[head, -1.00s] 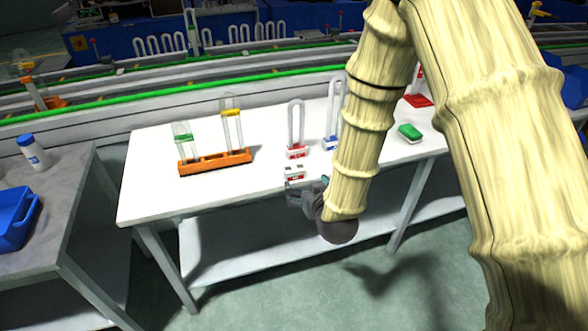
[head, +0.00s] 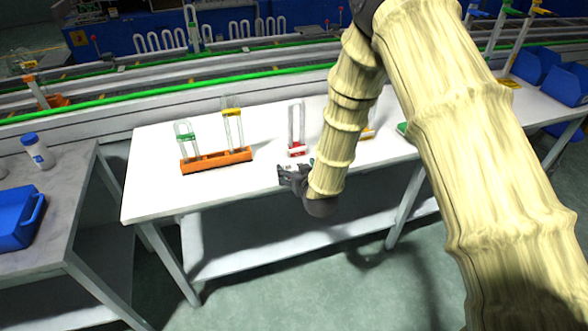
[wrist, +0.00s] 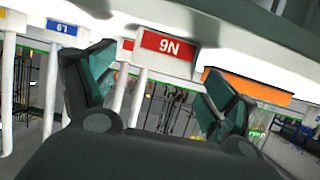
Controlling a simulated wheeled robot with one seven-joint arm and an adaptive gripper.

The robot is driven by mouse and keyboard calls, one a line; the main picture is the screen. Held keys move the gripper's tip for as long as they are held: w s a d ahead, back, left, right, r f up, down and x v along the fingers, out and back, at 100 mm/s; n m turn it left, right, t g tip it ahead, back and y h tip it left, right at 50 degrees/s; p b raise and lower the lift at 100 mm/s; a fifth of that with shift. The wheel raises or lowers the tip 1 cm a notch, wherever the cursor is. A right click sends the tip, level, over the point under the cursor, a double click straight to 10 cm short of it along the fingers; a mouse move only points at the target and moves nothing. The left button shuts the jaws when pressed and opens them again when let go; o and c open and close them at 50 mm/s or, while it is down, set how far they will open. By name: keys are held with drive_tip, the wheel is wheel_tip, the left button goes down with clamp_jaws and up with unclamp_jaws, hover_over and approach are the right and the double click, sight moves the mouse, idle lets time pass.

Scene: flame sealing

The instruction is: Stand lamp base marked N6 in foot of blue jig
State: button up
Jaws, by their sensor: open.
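The lamp base marked N6 is a white block with a red label (wrist: 167,46). In the wrist view it appears upside down, between and beyond my gripper's spread fingers, with no finger clearly touching it. My gripper (head: 284,173) is open at the table's front edge; its fingers (wrist: 158,85) frame the base. In the head view I cannot clearly separate the base from the red-footed lamp behind my gripper. A white block with a blue label (wrist: 66,28) and upright tubes shows at the left of the wrist view. The blue-footed piece is hidden behind my arm in the head view.
A lamp with a red foot and U-shaped tube (head: 297,126) stands just behind my gripper. An orange rack (head: 217,161) holding tubes with green and yellow bands stands to the left. The white table (head: 155,204) is clear at its front left.

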drive_tip(key=shift+w+a+f, duration=0.15)
drive_tip(key=shift+w+f, duration=0.1)
drive_tip(key=shift+w, duration=0.25)
drive_tip(key=shift+c, duration=0.4)
drive_tip(key=c, duration=1.1)
drive_tip(key=shift+r, duration=0.2)
